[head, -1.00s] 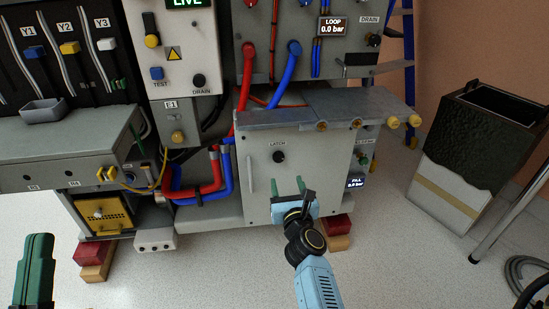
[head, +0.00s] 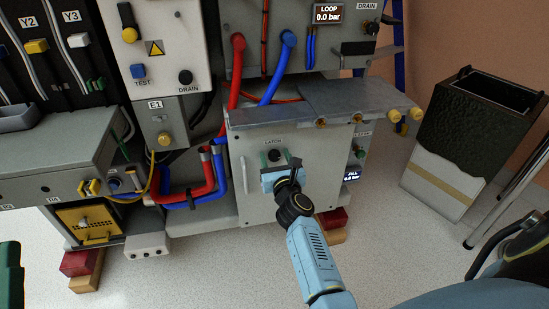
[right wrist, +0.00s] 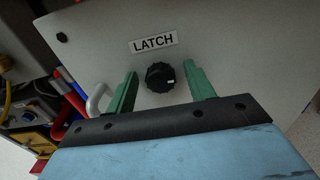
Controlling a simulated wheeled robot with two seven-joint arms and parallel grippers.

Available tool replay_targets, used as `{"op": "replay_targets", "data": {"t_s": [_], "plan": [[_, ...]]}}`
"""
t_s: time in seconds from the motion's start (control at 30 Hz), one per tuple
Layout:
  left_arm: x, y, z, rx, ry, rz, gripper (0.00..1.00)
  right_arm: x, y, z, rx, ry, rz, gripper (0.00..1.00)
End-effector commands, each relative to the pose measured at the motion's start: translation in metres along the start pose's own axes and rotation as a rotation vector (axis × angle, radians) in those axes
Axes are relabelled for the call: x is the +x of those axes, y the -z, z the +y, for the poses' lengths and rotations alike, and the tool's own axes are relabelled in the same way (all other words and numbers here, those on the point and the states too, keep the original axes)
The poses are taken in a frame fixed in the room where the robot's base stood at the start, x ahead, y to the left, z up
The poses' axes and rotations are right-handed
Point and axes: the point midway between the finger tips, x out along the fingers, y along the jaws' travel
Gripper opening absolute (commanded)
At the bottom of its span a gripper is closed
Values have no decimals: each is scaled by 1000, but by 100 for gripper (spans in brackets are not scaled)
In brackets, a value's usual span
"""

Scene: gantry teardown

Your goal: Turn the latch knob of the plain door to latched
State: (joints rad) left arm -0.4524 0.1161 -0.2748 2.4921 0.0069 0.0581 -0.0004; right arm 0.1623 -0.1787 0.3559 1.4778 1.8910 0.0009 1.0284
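The plain door (head: 254,205) is a light grey panel with a bar handle at its left. Its black round latch knob (head: 275,155) sits below a LATCH label. It also shows in the right wrist view (right wrist: 160,77), with a small pale mark on its right side. My right gripper (head: 276,158) is in front of the door, its green fingers apart. In the right wrist view its fingertips (right wrist: 162,75) are left and right of the knob, with a visible gap on each side. I cannot tell whether they reach its depth. My left gripper is not seen.
A metal shelf (head: 270,115) with brass-coloured knobs juts out above the door. Red and blue hoses (head: 205,180) run at its left. A dark bin (head: 470,140) stands at right. A green object (head: 10,275) is cut off at the lower left edge.

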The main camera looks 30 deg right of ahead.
Motion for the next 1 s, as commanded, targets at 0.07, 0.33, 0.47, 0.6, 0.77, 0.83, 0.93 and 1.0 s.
{"op": "replay_targets", "data": {"t_s": [0.07,0.33,0.47,0.6,0.77,0.83,0.93,1.0], "plan": [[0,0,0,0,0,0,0,0,0,0,0,0,0,43],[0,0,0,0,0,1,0,0,0,0,0,0,0,9],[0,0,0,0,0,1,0,0,0,0,-5,0,0,9],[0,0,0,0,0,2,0,0,0,0,-29,0,0,9],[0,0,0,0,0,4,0,0,0,0,-101,0,0,9],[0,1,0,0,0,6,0,0,0,0,-148,0,-1,9],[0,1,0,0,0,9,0,0,0,1,-228,0,-1,9],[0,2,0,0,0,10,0,0,0,1,-290,0,-1,9]]}}
